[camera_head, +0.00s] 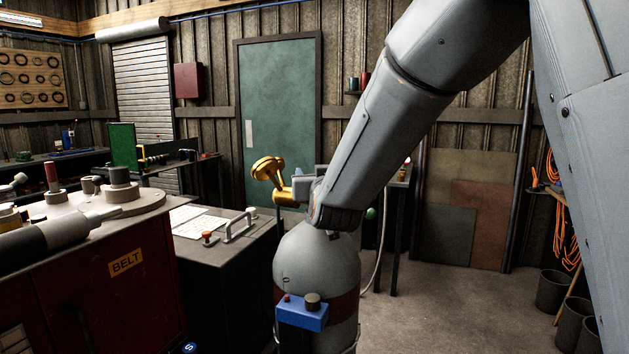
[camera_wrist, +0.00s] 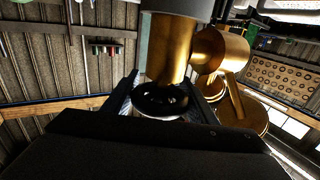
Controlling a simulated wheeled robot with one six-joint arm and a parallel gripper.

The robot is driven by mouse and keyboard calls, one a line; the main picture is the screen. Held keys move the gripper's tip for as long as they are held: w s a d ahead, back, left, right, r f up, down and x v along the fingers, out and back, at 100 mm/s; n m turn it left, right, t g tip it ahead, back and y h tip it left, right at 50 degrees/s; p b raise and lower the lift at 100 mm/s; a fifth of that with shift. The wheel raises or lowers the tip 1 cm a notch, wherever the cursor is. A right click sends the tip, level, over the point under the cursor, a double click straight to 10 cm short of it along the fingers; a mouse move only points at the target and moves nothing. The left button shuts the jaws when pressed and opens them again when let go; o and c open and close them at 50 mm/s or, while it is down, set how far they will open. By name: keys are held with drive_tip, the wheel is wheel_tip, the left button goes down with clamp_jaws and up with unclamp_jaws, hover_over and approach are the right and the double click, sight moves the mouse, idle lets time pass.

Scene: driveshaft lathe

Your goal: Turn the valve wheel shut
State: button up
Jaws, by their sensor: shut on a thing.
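The valve wheel (camera_wrist: 160,99) is small, round and black, and shows in the wrist view at the end of a thick brass valve body (camera_wrist: 170,50). My gripper (camera_wrist: 164,103) is shut on the wheel, with one finger on each side of it; the fingers partly cover its rim. In the head view, my arm hides the wheel and most of my gripper. The grey gas cylinder (camera_head: 305,252) stands upright below my wrist. Brass gauges (camera_head: 268,169) stick out to the left of the valve and also show in the wrist view (camera_wrist: 240,108).
A blue box (camera_head: 302,314) with knobs sits on the cylinder's front. A bench with a white handle (camera_head: 238,227) and a red cabinet (camera_head: 105,285) stand to the left. A hose (camera_head: 380,258) hangs right of the cylinder.

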drive_tip(key=m+h+p, duration=0.1)
drive_tip(key=m+h, duration=0.1)
drive_tip(key=h, duration=0.1)
drive_tip(key=d+m+h+p, duration=0.1)
drive_tip(key=m+h+p, duration=0.1)
drive_tip(key=h, duration=0.1)
drive_tip(key=shift+r+h, duration=0.1)
drive_tip(key=shift+h, duration=0.2)
drive_tip(key=shift+d+m+g+h+p, duration=0.2)
drive_tip(key=shift+m+h+p, duration=0.25)
drive_tip(key=shift+h, duration=0.15)
drive_tip(key=shift+d+m+g+h+p, duration=0.2)
drive_tip(key=shift+m+h+p, duration=0.2)
drive_tip(key=shift+h, duration=0.2)
drive_tip(key=o, duration=1)
drive_tip(key=shift+d, duration=0.1)
drive_tip(key=shift+o, duration=0.2)
drive_tip(key=shift+s, duration=0.15)
drive_tip(key=shift+s+a, duration=0.3)
drive_tip(key=b+v, duration=0.2)
drive_tip(key=v, duration=0.5)
drive_tip(key=shift+d, duration=0.1)
